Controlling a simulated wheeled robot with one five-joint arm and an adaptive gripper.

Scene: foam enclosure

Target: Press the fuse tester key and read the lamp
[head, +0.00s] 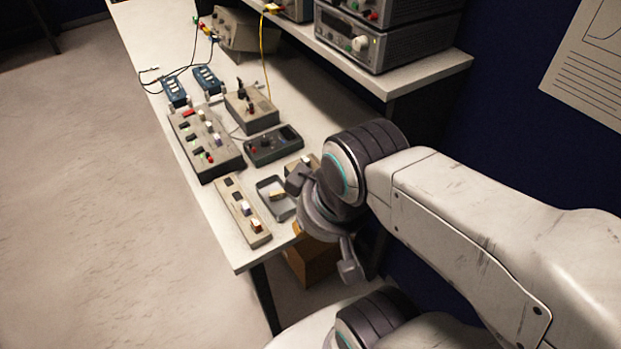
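My gripper (323,226) hangs at the right front edge of the bench, its fingers spread apart with nothing seen between them. Its upper finger overlaps a small beige box (301,163) and the edge of a dark tray (262,188). The box is partly hidden behind my gripper. The tray holds a small yellowish piece (277,195). A long beige panel (233,205) with several small blocks or keys lies left of the tray. I cannot tell which device is the fuse tester, and no lamp can be clearly read.
A dark meter-like box (273,147), a box with black posts (262,112) and a larger panel (205,143) stand farther back. Blue modules (207,80) have cables. Instruments (375,45) fill a raised shelf. A brown box (312,258) is below the bench.

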